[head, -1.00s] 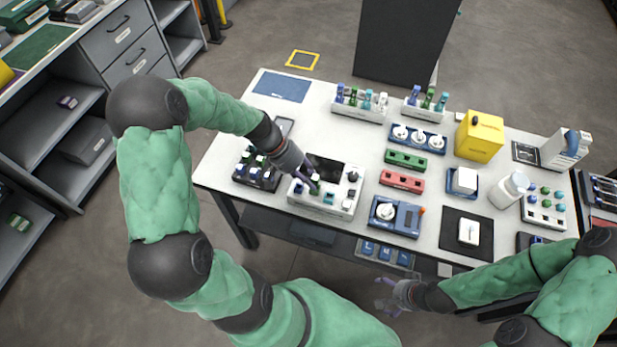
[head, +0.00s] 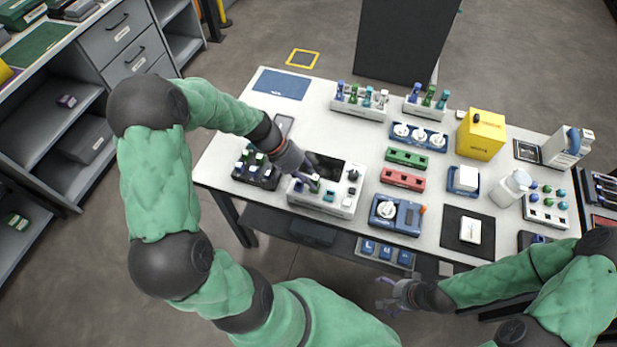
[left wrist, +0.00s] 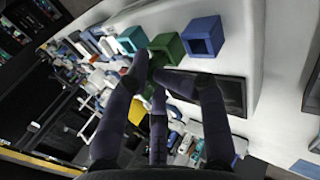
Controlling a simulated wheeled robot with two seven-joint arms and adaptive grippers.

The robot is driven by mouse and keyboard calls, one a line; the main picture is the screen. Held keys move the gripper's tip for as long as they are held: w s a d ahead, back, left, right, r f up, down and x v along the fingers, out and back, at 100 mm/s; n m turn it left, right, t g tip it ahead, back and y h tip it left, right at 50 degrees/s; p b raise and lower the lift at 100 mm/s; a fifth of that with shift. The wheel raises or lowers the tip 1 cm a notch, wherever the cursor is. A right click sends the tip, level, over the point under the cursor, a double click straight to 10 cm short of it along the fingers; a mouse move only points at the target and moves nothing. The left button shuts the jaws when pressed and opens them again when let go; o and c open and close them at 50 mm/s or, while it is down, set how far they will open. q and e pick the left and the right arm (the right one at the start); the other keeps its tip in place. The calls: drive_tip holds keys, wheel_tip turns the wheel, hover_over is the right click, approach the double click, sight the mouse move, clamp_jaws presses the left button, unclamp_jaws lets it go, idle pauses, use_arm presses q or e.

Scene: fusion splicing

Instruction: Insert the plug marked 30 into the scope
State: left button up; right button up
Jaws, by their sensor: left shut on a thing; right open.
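The scope (head: 345,200) is a white box with a dark screen, at the front left of the table. My left gripper (head: 312,181) is at its top face, shut on a small green plug. In the left wrist view my left gripper (left wrist: 165,84) has its fingers around the green plug (left wrist: 152,66), close to the scope's row of square green and blue sockets (left wrist: 201,37). The fingers partly hide the plug; I cannot tell how deep it sits or read its mark. My right gripper (head: 388,294) is open and empty, in front of the table.
A black rack (head: 257,170) with several plugs stands left of the scope. A blue device (head: 396,214) with a white disc stands to its right. Green (head: 406,158) and red (head: 402,180) blocks and a yellow box (head: 481,135) stand further right.

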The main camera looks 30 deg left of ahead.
use_arm(q)
drive_tip(key=shift+f+b, duration=0.4)
drive_tip(key=shift+f, duration=0.15)
drive_tip(key=o, duration=1.2)
drive_tip(key=shift+r, duration=0.1)
drive_tip(key=shift+r+p, duration=2.15)
drive_tip(key=shift+r, duration=0.8)
